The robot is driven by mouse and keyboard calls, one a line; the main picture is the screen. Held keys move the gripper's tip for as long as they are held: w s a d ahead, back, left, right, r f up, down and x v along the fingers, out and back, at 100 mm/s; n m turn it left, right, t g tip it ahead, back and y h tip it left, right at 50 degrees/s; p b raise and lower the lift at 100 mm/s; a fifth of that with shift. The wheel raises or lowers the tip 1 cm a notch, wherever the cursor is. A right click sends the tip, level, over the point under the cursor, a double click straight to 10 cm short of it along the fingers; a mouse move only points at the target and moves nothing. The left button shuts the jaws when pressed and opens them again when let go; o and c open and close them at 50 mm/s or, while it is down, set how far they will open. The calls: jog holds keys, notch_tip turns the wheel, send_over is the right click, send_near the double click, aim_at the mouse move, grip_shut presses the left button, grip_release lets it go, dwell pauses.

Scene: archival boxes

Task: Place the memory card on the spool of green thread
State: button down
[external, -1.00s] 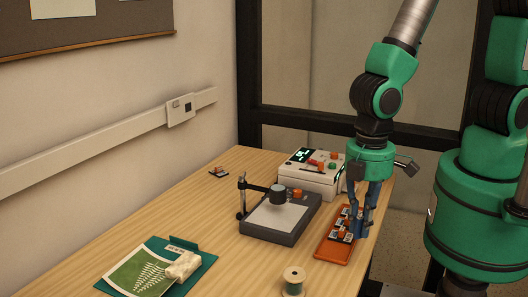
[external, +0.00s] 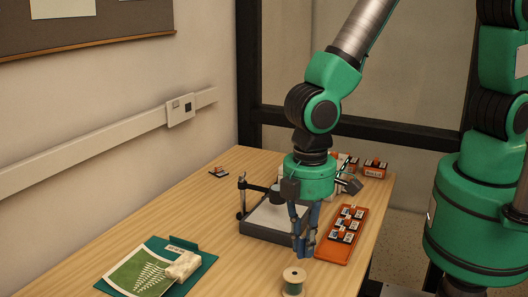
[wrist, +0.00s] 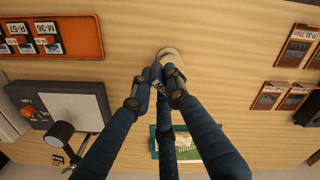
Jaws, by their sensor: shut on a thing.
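The spool of green thread (external: 293,276) stands upright near the table's front edge. Its pale round top (wrist: 170,54) shows just beyond my fingertips in the wrist view. My gripper (external: 303,248) is above the table, a little behind and to the right of the spool in the external view. In the wrist view my gripper (wrist: 160,83) is shut on a small dark card with pale markings, the memory card (wrist: 158,87), mostly hidden by the fingers. The card appears close to the spool; I cannot tell its height above it.
An orange tray (external: 329,252) with several black labelled cards lies to the right. A grey copy stand (external: 262,232) with a lamp arm is behind-left. A green folder with a fern print (external: 140,272) lies front left. Labelled boxes (wrist: 298,46) show at the wrist view's right.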

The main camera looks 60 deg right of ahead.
aim_at(292, 263)
jog(key=shift+w+a+f, duration=0.15)
jog(key=shift+w+a, duration=0.65)
jog(key=shift+f+b, duration=0.45)
jog(key=shift+f, duration=1.25)
jog(key=shift+f, duration=0.1)
jog(key=c, duration=1.7)
grip_release()
notch_tip(292, 263, up, 12)
jog(key=shift+r+p, duration=0.1)
jog(key=shift+p, duration=0.95)
